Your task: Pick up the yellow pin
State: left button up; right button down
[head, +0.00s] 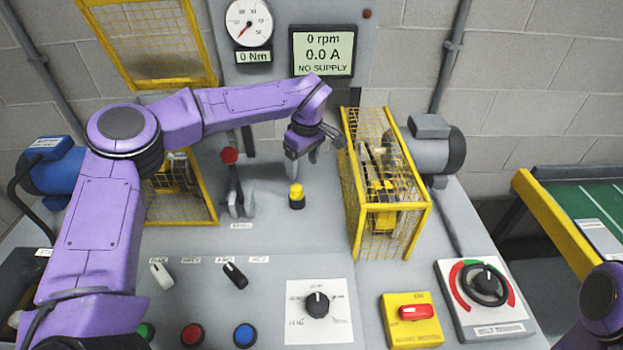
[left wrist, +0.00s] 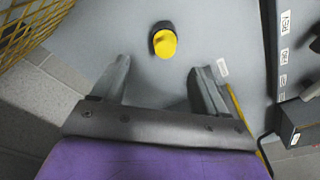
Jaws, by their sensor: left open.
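The yellow pin (head: 297,191) stands upright in a dark base on the grey bench, right of the red-knobbed lever. It also shows in the left wrist view (left wrist: 165,43), ahead of the fingers and roughly between their lines. My left gripper (head: 303,164) is open and empty, above and behind the pin in the head view, apart from it. Its two fingers show in the left wrist view (left wrist: 158,82) with bare bench between them. Part of my right arm shows at the lower right edge of the head view, but its gripper does not.
A yellow mesh guard (head: 390,205) stands close to the right of my left gripper. The red-knobbed lever (head: 231,170) stands to the left. Knobs, buttons and a yellow switch box (head: 411,322) line the front panel. Bare bench lies in front of the pin.

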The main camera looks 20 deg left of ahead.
aim_at(297, 188)
pick_arm(q)
jog(key=f, duration=0.1)
jog(key=s+f+p, duration=0.1)
jog(key=f, duration=0.1)
jog(key=a+f+p, duration=0.1)
jog(key=f, duration=0.1)
jog(key=shift+s+a+f, duration=0.1)
jog(key=shift+s, duration=0.3)
jog(key=f, duration=0.1)
jog(key=w+f, duration=0.1)
jog(key=f, duration=0.1)
jog(key=f+p, duration=0.1)
jog(key=shift+w+a+f, duration=0.35)
jog(key=shift+w+f, duration=0.05)
jog(key=shift+s+r, duration=0.2)
jog(key=shift+s, duration=0.15)
jog(key=c, duration=1.2)
pick_arm(e)
notch_tip(297, 188, up, 3)
jog(key=shift+s+f, duration=0.1)
